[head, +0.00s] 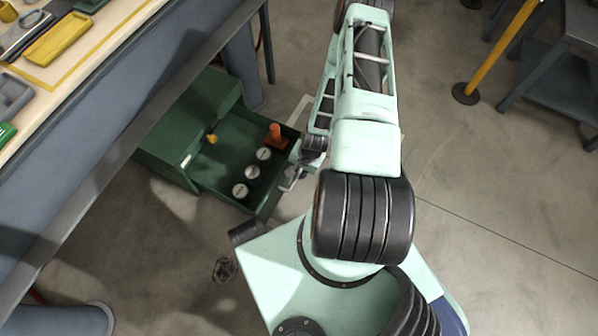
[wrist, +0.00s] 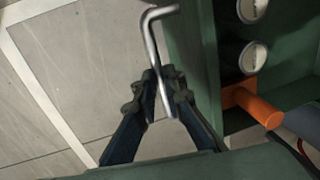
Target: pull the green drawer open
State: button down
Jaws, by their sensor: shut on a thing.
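The green drawer (head: 231,158) stands pulled out of its green cabinet (head: 178,122) under the workbench in the head view. My gripper (wrist: 163,92) is shut on the handle, with a dark finger on each side of the bar. In the head view my gripper (head: 292,176) is at the drawer's front, small and partly hidden by my arm.
The workbench (head: 150,75) overhangs the cabinet, with trays and tools on top. A yellow post (head: 500,45) on a dark base and a dark stand (head: 560,75) are at the upper right. The floor to the right of my arm is clear.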

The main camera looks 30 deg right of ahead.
jog(key=c, duration=2)
grip_release()
jog(key=r, duration=0.4)
jog(key=s+d+r, duration=0.1)
jog(key=r, duration=0.6)
jog(key=shift+s+d+r, duration=0.15)
jog(key=shift+s+r, duration=0.25)
